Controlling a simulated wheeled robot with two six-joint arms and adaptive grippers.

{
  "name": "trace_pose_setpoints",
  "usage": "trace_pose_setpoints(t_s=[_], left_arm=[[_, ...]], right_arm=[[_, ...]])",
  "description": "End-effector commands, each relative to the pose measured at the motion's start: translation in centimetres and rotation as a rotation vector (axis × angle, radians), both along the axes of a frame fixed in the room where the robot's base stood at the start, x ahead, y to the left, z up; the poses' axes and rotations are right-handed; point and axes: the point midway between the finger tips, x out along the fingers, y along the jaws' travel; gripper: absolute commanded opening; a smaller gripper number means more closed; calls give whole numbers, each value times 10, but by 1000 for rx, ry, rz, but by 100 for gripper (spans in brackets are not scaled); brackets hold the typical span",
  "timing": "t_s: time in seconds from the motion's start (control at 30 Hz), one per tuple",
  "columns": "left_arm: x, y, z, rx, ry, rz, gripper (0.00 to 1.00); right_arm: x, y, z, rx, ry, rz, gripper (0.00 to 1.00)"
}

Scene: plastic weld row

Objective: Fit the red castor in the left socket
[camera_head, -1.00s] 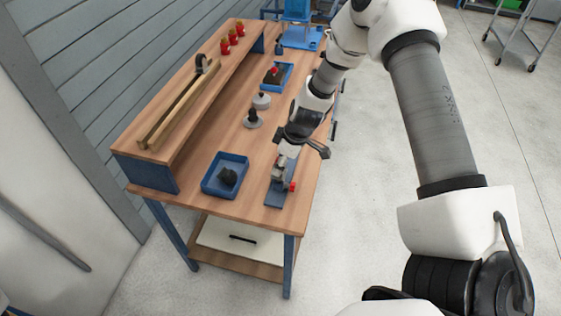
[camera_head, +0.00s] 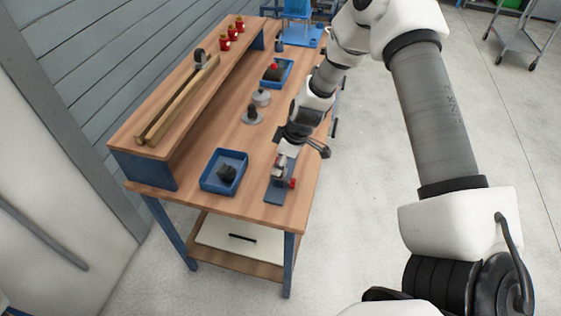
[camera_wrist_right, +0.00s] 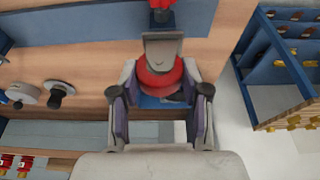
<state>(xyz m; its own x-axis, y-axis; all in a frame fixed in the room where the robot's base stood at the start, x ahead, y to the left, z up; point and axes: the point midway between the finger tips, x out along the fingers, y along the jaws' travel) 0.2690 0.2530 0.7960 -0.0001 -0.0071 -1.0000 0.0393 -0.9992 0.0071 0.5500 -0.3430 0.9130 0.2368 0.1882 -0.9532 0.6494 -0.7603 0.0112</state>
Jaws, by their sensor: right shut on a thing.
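My right gripper (camera_head: 284,160) reaches over the near right end of the bench, just above a narrow blue plate (camera_head: 277,195). In the right wrist view my fingers (camera_wrist_right: 160,105) stand on both sides of a red round body, which I take for the red castor (camera_wrist_right: 158,82), and are shut on it. A grey block (camera_wrist_right: 162,48) and a small red part (camera_wrist_right: 160,14) lie beyond it. In the head view a small red part (camera_head: 292,183) shows beside the plate's grey fixture. The sockets cannot be made out. My left gripper is out of view.
A blue tray (camera_head: 205,184) with a dark object (camera_head: 226,173) stands left of the plate. A raised wooden shelf (camera_head: 146,148) carries several red items (camera_head: 224,43).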

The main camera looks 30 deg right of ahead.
Motion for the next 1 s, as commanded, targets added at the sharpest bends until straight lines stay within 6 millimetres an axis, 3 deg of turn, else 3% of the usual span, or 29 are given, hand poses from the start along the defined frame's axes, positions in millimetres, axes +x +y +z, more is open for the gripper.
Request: trace_pose_setpoints(t_s=[1.0], left_arm=[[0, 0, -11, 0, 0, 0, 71]], right_arm=[[0, 0, -8, 0, 0, 0, 0]])
